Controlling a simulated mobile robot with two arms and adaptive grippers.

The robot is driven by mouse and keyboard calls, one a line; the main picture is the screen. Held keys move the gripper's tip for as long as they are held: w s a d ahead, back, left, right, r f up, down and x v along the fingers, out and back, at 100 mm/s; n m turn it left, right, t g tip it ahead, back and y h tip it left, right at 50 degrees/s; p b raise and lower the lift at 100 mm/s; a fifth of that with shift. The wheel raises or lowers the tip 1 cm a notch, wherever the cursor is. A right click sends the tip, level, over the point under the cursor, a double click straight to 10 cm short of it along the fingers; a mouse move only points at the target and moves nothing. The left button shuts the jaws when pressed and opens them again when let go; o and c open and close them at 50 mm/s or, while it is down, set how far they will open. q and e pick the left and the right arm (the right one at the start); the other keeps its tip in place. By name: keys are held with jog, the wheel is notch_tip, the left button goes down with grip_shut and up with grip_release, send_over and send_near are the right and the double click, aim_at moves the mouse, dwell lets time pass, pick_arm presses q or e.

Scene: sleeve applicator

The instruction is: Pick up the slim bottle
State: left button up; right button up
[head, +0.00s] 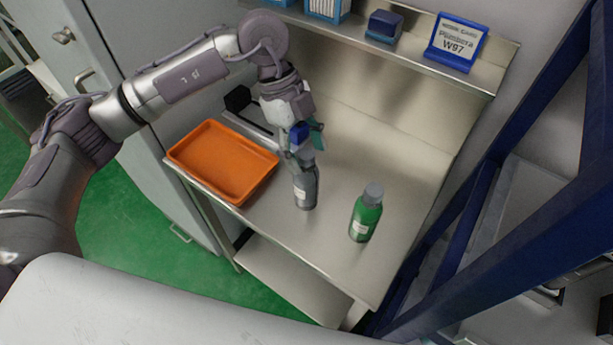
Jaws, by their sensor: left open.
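A slim grey bottle (305,190) with a pale label stands upright on the steel table, left of a green bottle (365,217) with a grey cap and a white label. My left gripper (301,153) is open and points down at the top of the grey bottle. Its fingers overlap the bottle's upper end in the head view, so I cannot tell whether they touch it. The bottle's top is partly hidden. My right gripper is not in view.
An empty orange tray (203,177) lies on the table's left side. A back shelf (480,77) holds a blue-framed card sign (456,42) and a dark blue box (384,26). A blue frame (480,230) stands at the right. Table space around the green bottle is clear.

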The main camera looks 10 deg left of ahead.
pick_arm(q)
jog(key=shift+s+d+f, duration=0.1)
jog(key=shift+d+f, duration=0.05)
jog(key=shift+f, duration=0.35)
grip_shut()
